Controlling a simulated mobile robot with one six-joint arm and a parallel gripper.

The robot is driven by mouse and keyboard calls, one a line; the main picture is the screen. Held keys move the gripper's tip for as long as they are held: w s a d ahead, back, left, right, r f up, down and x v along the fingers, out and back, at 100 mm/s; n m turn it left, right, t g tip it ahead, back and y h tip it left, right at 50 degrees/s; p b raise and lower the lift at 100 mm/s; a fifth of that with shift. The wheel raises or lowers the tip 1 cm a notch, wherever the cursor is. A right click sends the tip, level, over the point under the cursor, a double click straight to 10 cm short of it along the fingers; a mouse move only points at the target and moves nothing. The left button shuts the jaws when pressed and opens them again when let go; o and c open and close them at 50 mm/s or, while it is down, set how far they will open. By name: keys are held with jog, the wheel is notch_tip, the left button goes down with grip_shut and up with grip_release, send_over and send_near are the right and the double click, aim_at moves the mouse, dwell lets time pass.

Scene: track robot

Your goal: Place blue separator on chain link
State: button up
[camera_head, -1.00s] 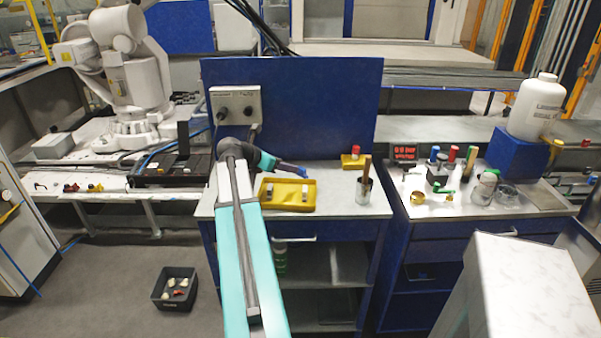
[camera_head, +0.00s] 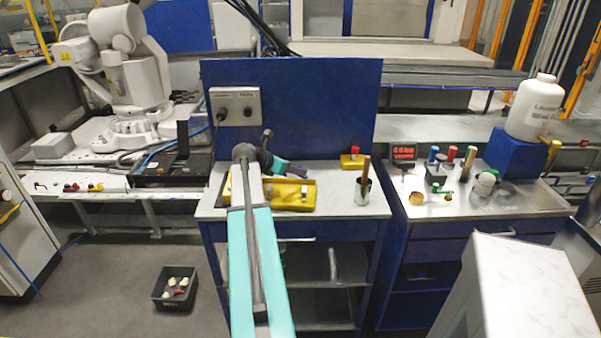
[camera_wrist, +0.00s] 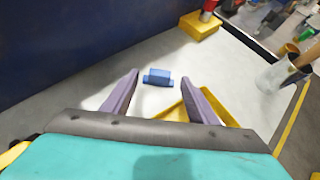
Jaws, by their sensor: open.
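A small blue block, which looks like the blue separator (camera_wrist: 158,77), lies on the white bench top in the wrist view. My gripper (camera_wrist: 160,76) is open, its two purple fingers apart with the blue block showing between their tips. No contact shows, and I cannot tell how far beyond the tips the block is. In the head view my gripper (camera_head: 294,172) is over the back of the bench, behind the yellow tray (camera_head: 305,207), and I cannot make out the separator there. I cannot identify a chain link for sure.
A yellow block with a red top (camera_head: 353,160) and a metal cup with a stick (camera_head: 363,190) stand right of the gripper. A blue panel (camera_head: 310,100) rises behind the bench. The bench top (camera_head: 335,190) is clear between tray and cup.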

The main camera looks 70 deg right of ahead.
jog(key=shift+x, duration=1.6)
jog(key=c, duration=1.2)
jog(key=shift+r, duration=0.15)
notch_tip(320, 180, up, 10)
jog(key=shift+b, duration=0.45)
